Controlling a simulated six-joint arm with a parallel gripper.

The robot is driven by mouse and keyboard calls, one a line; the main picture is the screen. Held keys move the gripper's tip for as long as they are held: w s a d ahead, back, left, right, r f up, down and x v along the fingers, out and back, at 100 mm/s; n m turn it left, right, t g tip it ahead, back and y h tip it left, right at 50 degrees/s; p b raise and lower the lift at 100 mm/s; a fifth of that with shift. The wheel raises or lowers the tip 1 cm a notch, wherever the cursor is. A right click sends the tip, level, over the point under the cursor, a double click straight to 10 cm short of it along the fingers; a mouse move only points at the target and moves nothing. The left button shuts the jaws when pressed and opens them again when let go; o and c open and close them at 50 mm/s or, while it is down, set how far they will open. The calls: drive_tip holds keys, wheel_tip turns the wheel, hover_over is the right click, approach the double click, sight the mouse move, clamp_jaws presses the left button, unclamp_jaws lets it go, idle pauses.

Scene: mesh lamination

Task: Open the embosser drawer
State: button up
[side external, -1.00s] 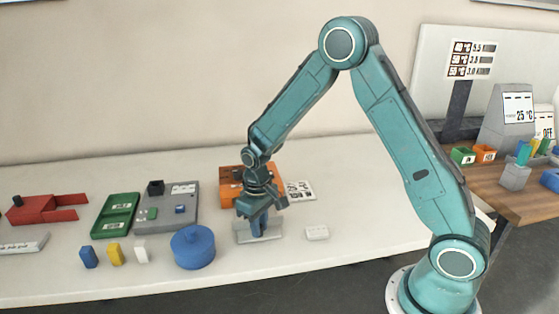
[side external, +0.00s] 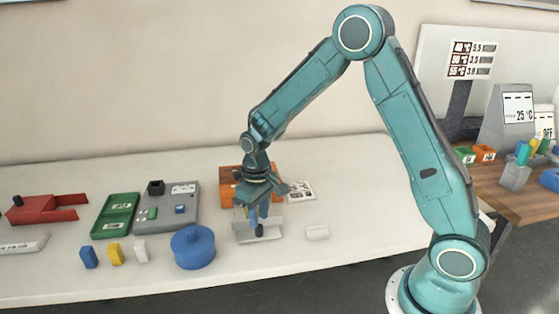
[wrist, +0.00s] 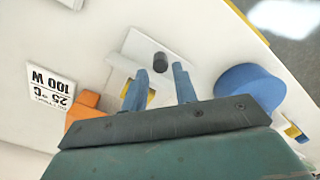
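A pale grey drawer-like plate with a dark upright knob (side external: 259,231) lies in front of the orange machine (side external: 228,193) in the side view. I take this plate (side external: 272,239) to be the embosser drawer; my gripper partly hides where it meets the body. In the wrist view the white plate (wrist: 137,47) carries the dark knob (wrist: 160,63). My gripper (side external: 258,213) points down just above the knob. In the wrist view my gripper (wrist: 160,70) is open, with one blue finger on each side of the knob and a gap to each.
A blue round pot (side external: 193,247) stands close to the left of the plate. A grey device (side external: 168,207) and green tray (side external: 116,215) are farther left.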

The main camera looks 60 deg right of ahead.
wheel_tip(320, 180, up, 10)
drive_tip(key=shift+r, duration=0.15)
idle(0.3)
drive_tip(key=s+r+t, duration=0.2)
drive_tip(key=s+r, duration=0.7)
drive_tip(key=s, duration=0.1)
drive_tip(key=s+a+r+t, duration=0.1)
drive_tip(key=s+r+t, duration=0.1)
drive_tip(key=s, duration=1.2)
drive_tip(key=shift+s+a+t, duration=0.15)
drive_tip(key=shift+s+t, duration=0.05)
drive_tip(key=shift+t, duration=0.6)
